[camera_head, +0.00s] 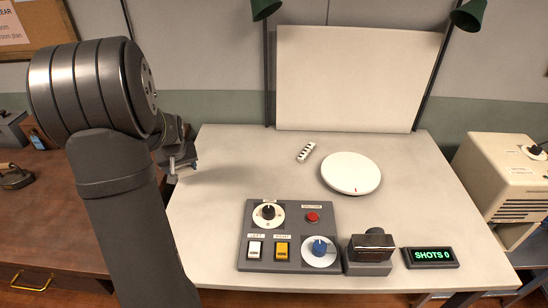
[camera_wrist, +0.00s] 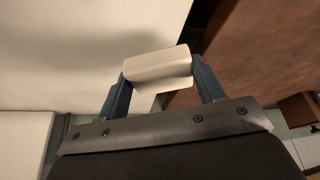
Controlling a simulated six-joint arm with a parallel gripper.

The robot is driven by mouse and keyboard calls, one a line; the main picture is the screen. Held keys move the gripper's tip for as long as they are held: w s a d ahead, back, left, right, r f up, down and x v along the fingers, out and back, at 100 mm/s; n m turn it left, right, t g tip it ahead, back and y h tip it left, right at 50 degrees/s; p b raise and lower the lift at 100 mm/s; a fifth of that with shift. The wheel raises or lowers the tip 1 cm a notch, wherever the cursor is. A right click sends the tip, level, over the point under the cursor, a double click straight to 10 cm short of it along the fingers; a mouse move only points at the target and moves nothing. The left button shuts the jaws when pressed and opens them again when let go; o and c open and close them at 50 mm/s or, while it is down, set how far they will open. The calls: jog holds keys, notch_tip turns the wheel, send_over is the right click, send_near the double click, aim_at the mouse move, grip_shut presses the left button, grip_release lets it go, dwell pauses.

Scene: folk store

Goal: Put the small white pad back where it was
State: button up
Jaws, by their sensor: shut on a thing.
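The small white pad (camera_wrist: 157,65) is between the two blue fingers of my gripper (camera_wrist: 158,74) in the wrist view. My gripper is shut on it. In the head view my gripper (camera_head: 181,164) is over the left edge of the pale table (camera_head: 225,180), beside the brown desk. I cannot make out the pad clearly there. In the wrist view the pad shows against the table's edge, with the pale tabletop (camera_wrist: 60,50) to the left and the brown desk (camera_wrist: 255,55) to the right.
A round white turntable (camera_head: 351,172) and a small black-and-white strip (camera_head: 306,152) are on the table. A grey control panel (camera_head: 287,272), a camera-like box (camera_head: 368,268) and a "SHOTS 0" display (camera_head: 431,257) line the front. A white backdrop (camera_head: 357,78) stands behind. The left-middle tabletop is clear.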

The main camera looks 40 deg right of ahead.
jog(key=s+d+r+m+h, duration=0.1)
jog(key=s+d+r+m, duration=0.1)
jog(key=s+d, duration=0.7)
jog(key=s+d+r+m+g, duration=0.15)
jog(key=s+d, duration=0.35)
jog(key=d, duration=0.8)
jog(key=s+d+r+m+t+h, duration=0.1)
jog(key=s+d+r+m, duration=0.1)
jog(key=s+d, duration=0.7)
send_over(278, 157)
jog(key=shift+n+g, duration=0.25)
jog(key=f, duration=0.4)
jog(key=s+a+f, duration=0.1)
jog(key=f, duration=0.2)
jog(key=shift+w+f, duration=0.1)
jog(key=shift+w, duration=0.1)
jog(key=shift+f, duration=1.95)
jog(key=shift+f, duration=0.1)
jog(key=o, duration=1)
